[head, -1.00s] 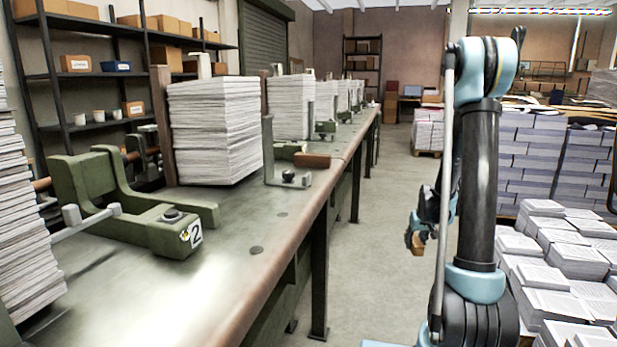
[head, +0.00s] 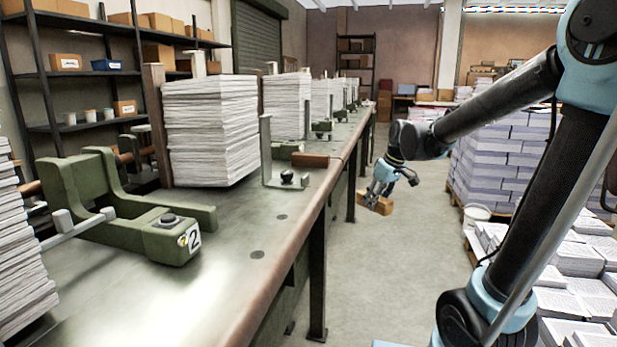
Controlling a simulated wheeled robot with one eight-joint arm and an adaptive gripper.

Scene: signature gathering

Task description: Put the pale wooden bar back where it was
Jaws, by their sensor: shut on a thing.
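My gripper (head: 380,191) hangs over the open floor to the right of the long bench, pointing down. It is shut on a small tan wooden piece, the pale wooden bar (head: 374,205), which shows below the fingers. The bar is held clear of the bench, lower than the bench top in the picture. It is small and partly covered by the fingers, so its full length is hard to tell.
The long bench (head: 232,262) carries paper stacks (head: 212,128), a green clamp frame (head: 120,205) marked 2, a metal bracket (head: 284,183) and a reddish-brown block (head: 311,160) near its edge. Paper piles (head: 505,165) stand at right. The aisle floor (head: 385,280) is clear.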

